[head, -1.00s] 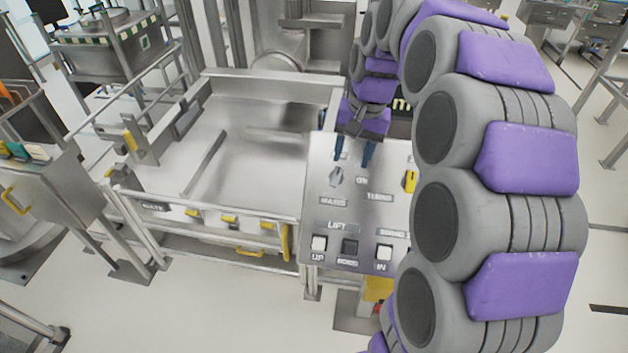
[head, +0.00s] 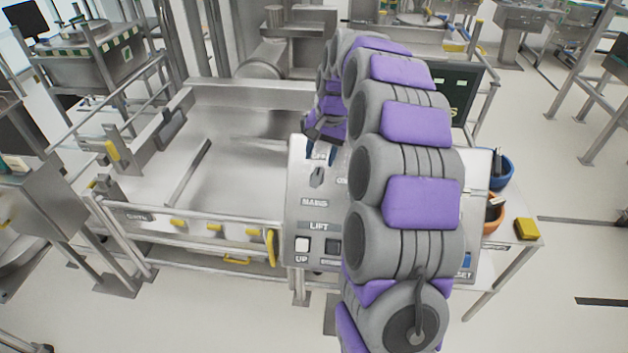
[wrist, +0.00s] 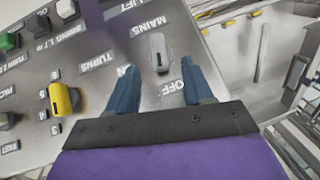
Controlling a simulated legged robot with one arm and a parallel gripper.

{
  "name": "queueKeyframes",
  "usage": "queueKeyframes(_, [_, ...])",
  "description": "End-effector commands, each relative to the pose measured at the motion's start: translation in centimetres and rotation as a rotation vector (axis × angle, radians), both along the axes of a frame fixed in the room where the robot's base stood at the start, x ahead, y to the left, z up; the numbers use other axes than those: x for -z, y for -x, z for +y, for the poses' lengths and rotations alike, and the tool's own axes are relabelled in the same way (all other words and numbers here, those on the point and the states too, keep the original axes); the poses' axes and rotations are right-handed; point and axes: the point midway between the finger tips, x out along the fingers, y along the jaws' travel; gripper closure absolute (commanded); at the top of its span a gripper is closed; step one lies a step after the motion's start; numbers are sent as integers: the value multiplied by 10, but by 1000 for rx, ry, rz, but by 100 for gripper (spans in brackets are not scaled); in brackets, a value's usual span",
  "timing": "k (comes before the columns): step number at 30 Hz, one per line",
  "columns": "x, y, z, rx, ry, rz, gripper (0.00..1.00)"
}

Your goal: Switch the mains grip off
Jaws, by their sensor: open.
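The mains grip is a small grey rotary handle on the sloped control panel, under my gripper in the head view (head: 317,177). In the wrist view the mains grip (wrist: 159,52) stands between the MAINS label and the OFF label (wrist: 172,88), its long side roughly upright in the picture. The ON label is partly covered by my left finger. My gripper (wrist: 160,67) is open, its two blue fingers on either side of the grip's lower end, with a gap showing on both sides. In the head view my gripper (head: 320,153) is just beyond the grip.
A yellow TURNS knob (wrist: 63,100) sits beside the mains grip on the panel. White and dark LIFT buttons (head: 302,245) are nearer to me. A railed metal tray (head: 240,180) stands left of the panel. My arm hides the panel's middle.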

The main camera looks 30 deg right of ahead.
Motion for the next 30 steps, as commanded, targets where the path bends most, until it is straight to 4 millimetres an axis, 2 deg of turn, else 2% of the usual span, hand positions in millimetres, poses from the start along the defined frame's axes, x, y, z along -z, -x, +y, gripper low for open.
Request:
queueKeyframes(1, [12,-1,1,0,-1,1,49])
queueKeyframes(9, [62,-6,8,0,-1,4,49])
queueKeyframes(15, [85,-10,12,1,3,-3,49])
queueKeyframes(21, [94,-10,12,0,1,-2,49])
queueKeyframes(28, [94,-11,12,0,1,-3,49])
queueKeyframes(30, [94,-11,12,0,1,-3,55])
